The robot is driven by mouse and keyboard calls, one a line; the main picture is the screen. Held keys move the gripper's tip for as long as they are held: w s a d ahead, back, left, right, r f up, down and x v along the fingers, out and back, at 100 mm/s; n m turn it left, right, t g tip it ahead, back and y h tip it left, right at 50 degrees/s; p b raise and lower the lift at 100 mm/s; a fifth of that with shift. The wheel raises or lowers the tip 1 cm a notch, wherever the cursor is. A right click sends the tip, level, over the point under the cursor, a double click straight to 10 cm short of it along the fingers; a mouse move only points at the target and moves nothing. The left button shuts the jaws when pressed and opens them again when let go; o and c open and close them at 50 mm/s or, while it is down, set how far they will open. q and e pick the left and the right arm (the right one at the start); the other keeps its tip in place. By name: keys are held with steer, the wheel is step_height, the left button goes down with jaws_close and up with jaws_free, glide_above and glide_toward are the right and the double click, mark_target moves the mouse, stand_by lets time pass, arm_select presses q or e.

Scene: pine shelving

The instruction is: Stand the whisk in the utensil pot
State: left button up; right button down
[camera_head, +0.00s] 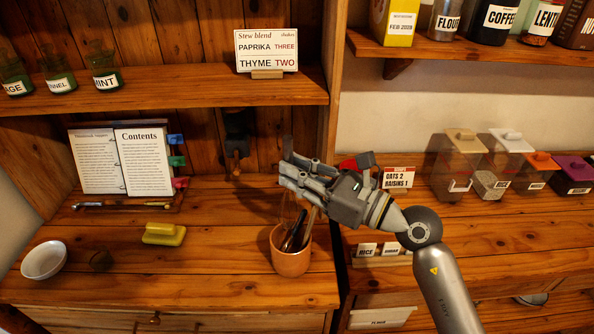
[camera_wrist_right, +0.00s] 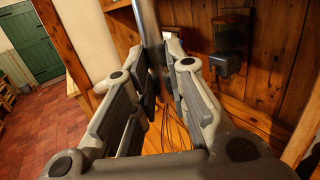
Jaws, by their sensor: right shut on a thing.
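The utensil pot (camera_head: 291,262) is a terracotta pot on the wooden counter, with dark and wooden utensils standing in it. My right gripper (camera_head: 292,172) is above the pot, shut on the whisk. In the right wrist view the whisk's grey handle (camera_wrist_right: 147,22) rises between the fingers (camera_wrist_right: 165,75), and thin wire loops (camera_wrist_right: 174,130) show below them. In the head view the wires are faint between gripper and pot, and I cannot tell whether they reach inside the rim. My left gripper is not in view.
A label holder (camera_head: 378,255) stands close to the pot's right. Lidded containers (camera_head: 457,165) stand at the right. A shelf (camera_head: 170,97) spans above.

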mark_target(297, 216)
steer(key=shift+s+f+b, duration=0.1)
steer(key=shift+f+b, duration=3.55)
steer(key=shift+f, duration=0.9)
steer(key=shift+f+b, duration=0.95)
steer(key=shift+f, duration=0.2)
steer(key=c, duration=1.3)
jaws_free()
steer(key=shift+c, duration=0.2)
steer(key=shift+d, duration=0.1)
steer(key=v, duration=1.1)
steer(key=shift+s+d, duration=0.2)
steer(key=shift+d, duration=0.15)
